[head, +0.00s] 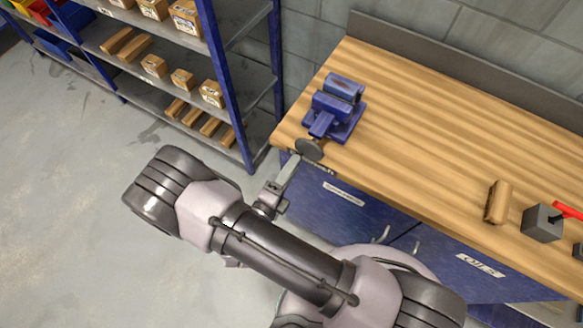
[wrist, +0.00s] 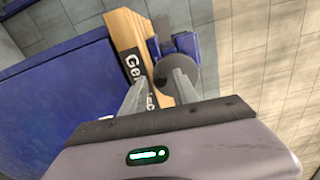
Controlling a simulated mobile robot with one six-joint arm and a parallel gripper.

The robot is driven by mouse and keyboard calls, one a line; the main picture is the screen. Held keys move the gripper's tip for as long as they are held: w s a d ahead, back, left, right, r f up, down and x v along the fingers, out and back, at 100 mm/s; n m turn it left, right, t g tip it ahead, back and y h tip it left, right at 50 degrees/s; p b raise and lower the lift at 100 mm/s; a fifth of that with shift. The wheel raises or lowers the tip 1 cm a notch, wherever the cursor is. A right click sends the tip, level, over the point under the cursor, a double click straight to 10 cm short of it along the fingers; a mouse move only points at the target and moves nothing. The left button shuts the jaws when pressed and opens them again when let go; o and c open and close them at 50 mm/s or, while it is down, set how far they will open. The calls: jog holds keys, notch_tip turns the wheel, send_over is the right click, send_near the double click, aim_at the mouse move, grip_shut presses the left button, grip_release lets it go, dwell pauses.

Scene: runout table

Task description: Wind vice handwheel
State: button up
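A blue bench vice (head: 338,105) sits on the left end of the wooden workbench. Its dark grey round handwheel (head: 309,149) sticks out past the bench's front edge. My gripper (head: 288,170) is just below and left of the handwheel in the head view. In the wrist view my gripper (wrist: 160,78) has its two fingers apart, with nothing held between them. The handwheel (wrist: 184,62) shows there as a grey disc beyond the right finger, which partly covers it. The blue vice (wrist: 185,42) shows behind it. Whether a finger touches the wheel, I cannot tell.
The workbench (head: 420,110) has blue drawer fronts (head: 345,205) below its edge. A wooden brush-like block (head: 498,202) and a grey block (head: 542,222) with a red part lie at its right. Blue-framed shelving (head: 236,85) with boxes stands left. The floor at left is clear.

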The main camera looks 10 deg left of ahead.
jog(key=m+b, duration=0.2)
jog(key=m, duration=1)
grip_shut()
jog(key=n, duration=0.1)
jog(key=n+p, duration=0.1)
jog(key=n, duration=0.1)
jog(key=shift+s+d+f+n, duration=0.2)
jog(key=shift+d+n, duration=0.1)
jog(key=shift+d, duration=0.1)
jog(key=n, duration=0.1)
jog(key=n+p, duration=0.1)
jog(key=shift+s+d+n, duration=0.1)
jog(key=shift+d+n, duration=0.2)
jog(key=shift+d, duration=0.05)
jog(key=shift+f+n, duration=0.1)
jog(key=shift+n, duration=0.3)
jog(key=shift+s+d+n+p, duration=0.2)
jog(key=shift+d+n+p, duration=0.2)
jog(key=shift+n, duration=0.8)
jog(key=shift+d+n, duration=0.1)
jog(key=shift+n, duration=0.4)
